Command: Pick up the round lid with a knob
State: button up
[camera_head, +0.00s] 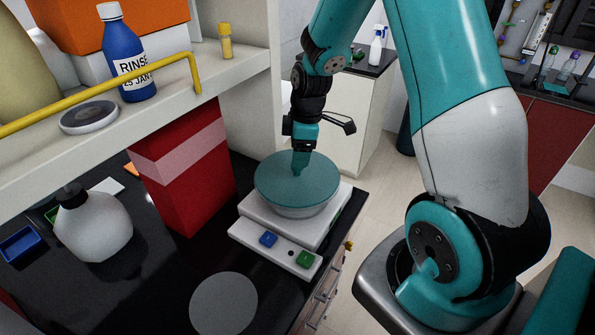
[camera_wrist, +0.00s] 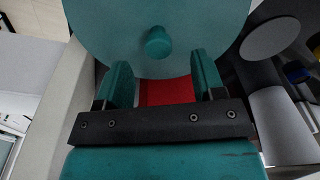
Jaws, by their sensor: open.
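The round teal lid (camera_head: 270,185) lies on a pale shallow dish (camera_head: 300,212), which sits on a white instrument (camera_head: 318,232) with a blue and a green button. In the wrist view the lid (camera_wrist: 95,25) fills the top, with its round teal knob (camera_wrist: 157,42) near the middle. My gripper (camera_head: 301,168) is over the lid in the head view and hides the knob there. In the wrist view its two fingers (camera_wrist: 160,72) are apart and empty. The knob shows just past the fingertips, between their lines. Whether a fingertip touches the lid cannot be told.
A red box (camera_head: 185,170) stands left of the instrument. A shelf (camera_head: 160,115) with a yellow rail (camera_head: 100,92) and a blue RINSE bottle (camera_head: 128,60) hangs above left. A white bottle (camera_head: 95,228) and flat grey disc (camera_head: 223,303) are on the black bench (camera_head: 150,290).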

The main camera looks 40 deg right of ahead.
aim_at(297, 170)
jog(key=shift+w+a+f+p, duration=0.15)
jog(key=shift+f+p, duration=0.5)
jog(key=shift+f, duration=0.65)
jog(key=shift+w+a+f+p, duration=0.15)
jog(key=shift+f+p, duration=0.45)
jog(key=shift+f, duration=0.65)
jog(key=shift+d, duration=0.1)
grip_shut()
jog(key=shift+r, duration=0.15)
